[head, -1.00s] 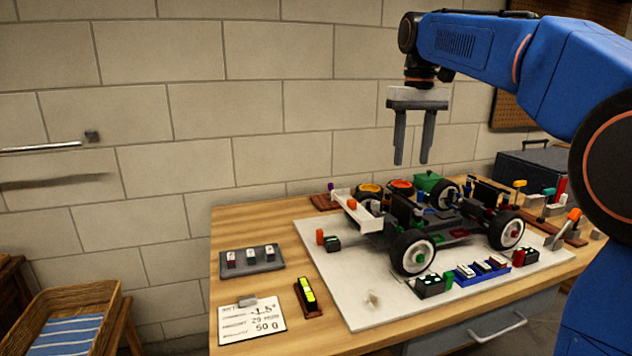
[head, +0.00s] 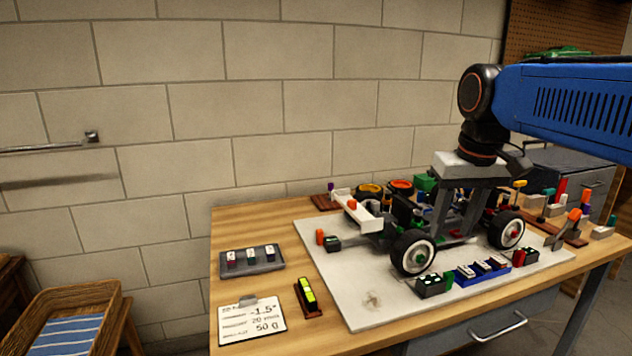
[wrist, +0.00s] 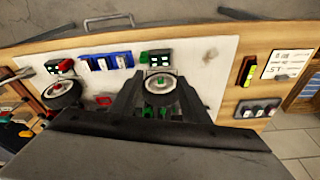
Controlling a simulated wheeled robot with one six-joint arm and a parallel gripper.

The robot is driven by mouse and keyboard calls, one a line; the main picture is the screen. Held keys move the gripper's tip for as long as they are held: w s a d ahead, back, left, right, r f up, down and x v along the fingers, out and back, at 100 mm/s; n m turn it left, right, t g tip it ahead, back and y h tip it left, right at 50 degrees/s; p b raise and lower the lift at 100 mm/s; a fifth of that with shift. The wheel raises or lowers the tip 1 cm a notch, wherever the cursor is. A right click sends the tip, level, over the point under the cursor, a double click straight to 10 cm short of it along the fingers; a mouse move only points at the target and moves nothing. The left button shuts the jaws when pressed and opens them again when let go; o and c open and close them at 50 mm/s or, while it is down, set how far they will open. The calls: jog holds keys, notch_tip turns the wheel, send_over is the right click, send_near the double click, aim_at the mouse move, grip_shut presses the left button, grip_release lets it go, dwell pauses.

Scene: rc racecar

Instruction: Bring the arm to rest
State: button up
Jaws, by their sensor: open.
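My gripper (head: 450,222) points down in front of or over the RC car in the head view, its two grey fingers apart. In the wrist view the fingers (wrist: 152,95) spread on either side of a car wheel and green parts, with nothing seen held between them. The RC car (head: 413,250), with black tyres and white rims, stands on a pale mat (head: 345,300). Much of its chassis is hidden behind my gripper. I cannot tell whether the fingers touch the car. My blue arm reaches in from the right of the head view.
On the wooden table, a grey tray (head: 252,261), a note card (head: 252,322) and a yellow level (head: 307,296) lie left of the mat. A blue holder (head: 482,270) sits by its front edge. Small parts and tools crowd the right side. The wall stands behind.

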jog(key=s+d+f+m+t, duration=0.1)
jog(key=s+d+f+t, duration=0.1)
jog(key=s+f, duration=1.4)
notch_tip(320, 180, down, 3)
jog(key=shift+s+d+f, duration=0.15)
jog(key=shift+s+d, duration=0.05)
jog(key=shift+s, duration=0.05)
